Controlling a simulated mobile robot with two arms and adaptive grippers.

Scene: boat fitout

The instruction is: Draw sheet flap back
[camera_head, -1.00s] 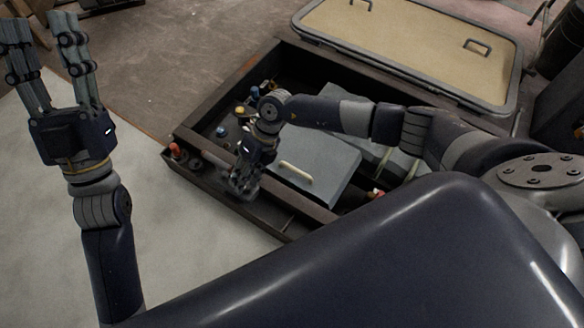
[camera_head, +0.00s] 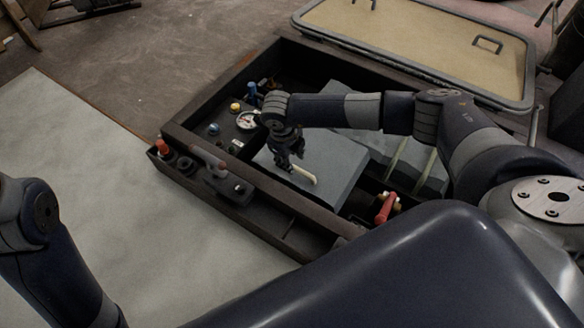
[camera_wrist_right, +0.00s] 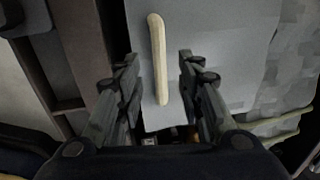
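A grey sheet flap (camera_head: 335,165) lies flat in the dark open box, with a cream pull strip (camera_head: 303,174) on its top. My right gripper (camera_head: 291,164) is above the flap, at the far end of the strip. In the right wrist view my right gripper (camera_wrist_right: 159,60) is open, its fingers apart on either side of the cream strip (camera_wrist_right: 157,70). The grey flap (camera_wrist_right: 220,45) fills the middle of that view. I cannot tell whether the fingers touch the flap. Of my left arm only links show at the left edge; its gripper is out of view.
The dark box wall (camera_head: 255,205) surrounds the flap. A gauge (camera_head: 247,120) and several coloured knobs stand at its left. A red-handled valve (camera_head: 386,208) is at the near right. A tan hatch lid (camera_head: 420,45) lies behind. A pale panel (camera_head: 90,170) at left is clear.

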